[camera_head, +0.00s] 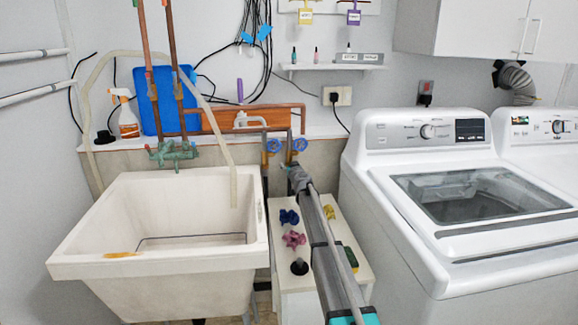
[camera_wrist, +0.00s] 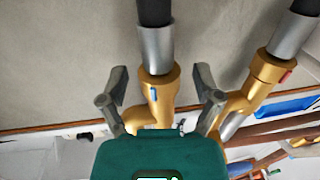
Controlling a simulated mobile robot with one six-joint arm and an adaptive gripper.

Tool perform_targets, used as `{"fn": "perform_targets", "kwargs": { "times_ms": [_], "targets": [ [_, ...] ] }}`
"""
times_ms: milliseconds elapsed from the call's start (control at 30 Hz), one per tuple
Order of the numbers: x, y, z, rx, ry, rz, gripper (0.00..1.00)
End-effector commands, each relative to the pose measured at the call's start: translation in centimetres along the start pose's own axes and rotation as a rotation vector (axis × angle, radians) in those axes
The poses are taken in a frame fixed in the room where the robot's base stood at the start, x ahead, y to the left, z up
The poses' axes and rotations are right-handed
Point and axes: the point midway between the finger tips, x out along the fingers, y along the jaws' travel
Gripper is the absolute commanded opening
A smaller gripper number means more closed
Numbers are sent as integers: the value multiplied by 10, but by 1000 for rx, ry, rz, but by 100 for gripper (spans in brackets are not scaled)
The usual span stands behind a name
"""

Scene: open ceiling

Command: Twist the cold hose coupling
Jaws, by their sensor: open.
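In the wrist view a brass valve body (camera_wrist: 158,88) carries a small blue mark. A silver coupling collar (camera_wrist: 155,48) joins it to a black hose (camera_wrist: 154,10). My gripper (camera_wrist: 160,76) is open, with one finger on each side of the brass body, near the collar. I see gaps between the fingers and the brass. A second brass valve (camera_wrist: 266,72) with a red mark and its own silver collar (camera_wrist: 292,36) is to the right, outside the fingers. In the head view my gripper (camera_head: 295,171) is just below the blue-handled valves (camera_head: 299,145), and hides the couplings.
A white sink (camera_head: 160,262) stands left of my arm, and a washing machine (camera_head: 440,190) stands to the right. A low white cabinet (camera_head: 297,283) beneath the arm holds small coloured items. Copper pipes (camera_head: 176,60) run down the wall.

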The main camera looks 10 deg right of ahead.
Motion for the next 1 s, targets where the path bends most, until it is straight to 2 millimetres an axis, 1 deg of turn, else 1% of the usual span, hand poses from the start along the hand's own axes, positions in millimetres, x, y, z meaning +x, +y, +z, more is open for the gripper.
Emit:
{"fn": "perform_targets", "kwargs": {
  "times_ms": [300,333,467,500,567,600,667,700,767,1000],
  "targets": [
    [1,0,0,0,0,0,83],
    [1,0,0,0,0,0,81],
    [1,0,0,0,0,0,57],
    [1,0,0,0,0,0,49],
    [1,0,0,0,0,0,38],
    [1,0,0,0,0,0,31],
    [1,0,0,0,0,0,19],
    [1,0,0,0,0,0,12],
    [1,0,0,0,0,0,1],
    [2,-1,0,1,-2,24,0]
  ]
}}
